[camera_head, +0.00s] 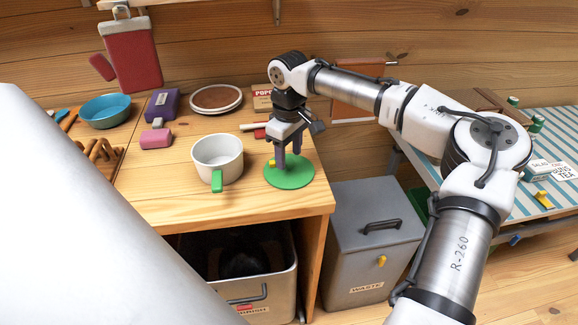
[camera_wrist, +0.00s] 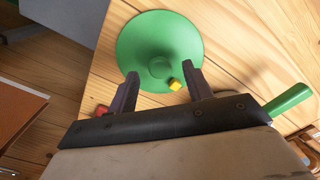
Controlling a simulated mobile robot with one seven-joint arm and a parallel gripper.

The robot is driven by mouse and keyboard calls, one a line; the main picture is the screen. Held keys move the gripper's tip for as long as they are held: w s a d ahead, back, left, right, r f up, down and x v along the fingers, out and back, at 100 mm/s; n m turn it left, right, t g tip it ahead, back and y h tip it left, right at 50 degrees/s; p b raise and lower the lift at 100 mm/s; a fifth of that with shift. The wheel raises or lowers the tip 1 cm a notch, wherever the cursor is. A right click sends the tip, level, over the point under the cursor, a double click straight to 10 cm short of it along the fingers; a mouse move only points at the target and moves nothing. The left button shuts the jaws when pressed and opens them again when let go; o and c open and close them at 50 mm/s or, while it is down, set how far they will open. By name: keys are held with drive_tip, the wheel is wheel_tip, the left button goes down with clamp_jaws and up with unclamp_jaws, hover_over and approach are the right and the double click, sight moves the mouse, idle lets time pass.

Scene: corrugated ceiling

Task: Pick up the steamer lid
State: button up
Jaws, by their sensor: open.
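The steamer lid appears to be the round green disc (camera_head: 290,180) lying flat near the front right corner of the wooden table. In the wrist view the green lid (camera_wrist: 188,40) shows a round green knob (camera_wrist: 160,68) at its middle. My gripper (camera_head: 287,160) points down over the lid, open and empty. In the wrist view my gripper (camera_wrist: 160,72) has one finger on each side of the knob, apart from it. A small yellow piece (camera_wrist: 175,84) shows beside the knob; I cannot tell if it belongs to the lid.
A white pot (camera_head: 217,158) with a green handle stands left of the lid. Behind are a pink block (camera_head: 156,139), a purple box (camera_head: 162,105), a plate (camera_head: 216,99) and a blue bowl (camera_head: 106,111). A grey waste bin (camera_head: 370,245) stands right of the table (camera_head: 255,211).

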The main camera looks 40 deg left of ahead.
drive_tip(key=shift+f, duration=0.8)
drive_tip(key=shift+c, duration=0.4)
drive_tip(key=c, duration=1)
drive_tip(key=shift+o, duration=0.2)
drive_tip(key=shift+r, duration=0.1)
